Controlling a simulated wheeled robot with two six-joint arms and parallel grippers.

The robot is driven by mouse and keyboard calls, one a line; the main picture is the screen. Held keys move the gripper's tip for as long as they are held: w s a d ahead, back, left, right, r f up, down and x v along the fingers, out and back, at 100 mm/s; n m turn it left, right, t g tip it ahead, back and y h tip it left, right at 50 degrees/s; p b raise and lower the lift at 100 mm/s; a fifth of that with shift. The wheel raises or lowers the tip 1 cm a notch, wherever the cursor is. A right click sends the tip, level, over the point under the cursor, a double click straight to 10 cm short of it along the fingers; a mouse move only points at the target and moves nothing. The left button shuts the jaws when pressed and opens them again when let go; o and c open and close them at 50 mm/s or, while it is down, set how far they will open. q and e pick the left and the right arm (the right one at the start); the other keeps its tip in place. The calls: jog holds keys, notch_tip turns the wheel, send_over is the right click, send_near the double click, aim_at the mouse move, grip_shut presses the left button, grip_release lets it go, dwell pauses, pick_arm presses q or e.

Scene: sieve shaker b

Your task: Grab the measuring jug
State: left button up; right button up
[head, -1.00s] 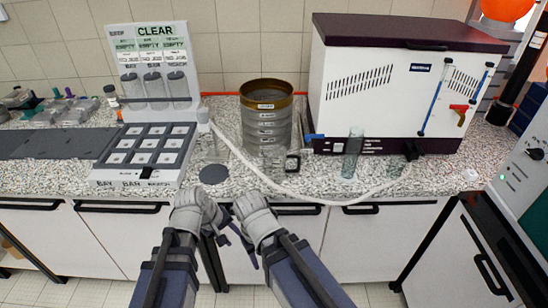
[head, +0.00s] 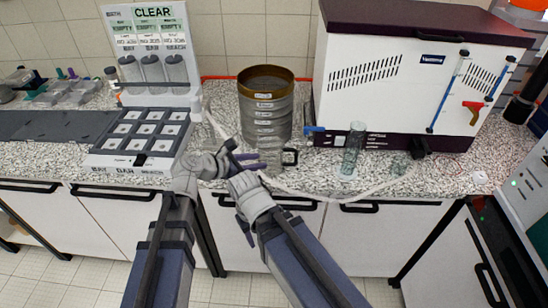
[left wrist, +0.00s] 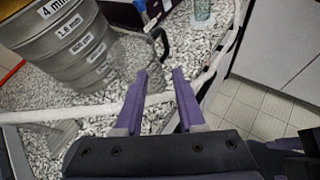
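The measuring jug (head: 271,158) is clear, with a dark handle on its right. It stands on the speckled counter in front of the sieve stack. In the left wrist view the jug (left wrist: 143,48) is faint and hard to outline; its handle (left wrist: 163,43) shows just beyond the fingertips. My left gripper (head: 246,157) is at the counter's front, left of the jug. In the left wrist view its purple fingers (left wrist: 159,76) are apart with nothing between them. My right gripper (head: 243,228) hangs in front of the counter edge, its finger spread unclear.
The steel sieve stack (head: 266,105) stands right behind the jug. A pale hose (head: 330,195) runs along the counter front. A glass cylinder (head: 353,148) stands to the right, before the white oven (head: 400,85). A panel with a key grid (head: 140,130) is at left.

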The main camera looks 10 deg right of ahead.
aim_at(275, 153)
pick_arm(q)
jog(key=shift+w+d+f+n+t+h+b, duration=0.1)
jog(key=shift+w+d+f+n+b, duration=0.3)
jog(key=shift+w+d, duration=0.6)
jog(key=shift+w+d+f+n+t+h+b, duration=0.1)
jog(key=shift+w+d+n+b, duration=0.4)
jog(key=shift+d, duration=0.95)
jog(key=shift+w+d+f+n+t+h+b, duration=0.1)
jog(key=shift+w+d+f+n+b, duration=0.15)
jog(key=shift+w+d+b, duration=0.6)
jog(key=shift+d, duration=0.3)
grip_shut()
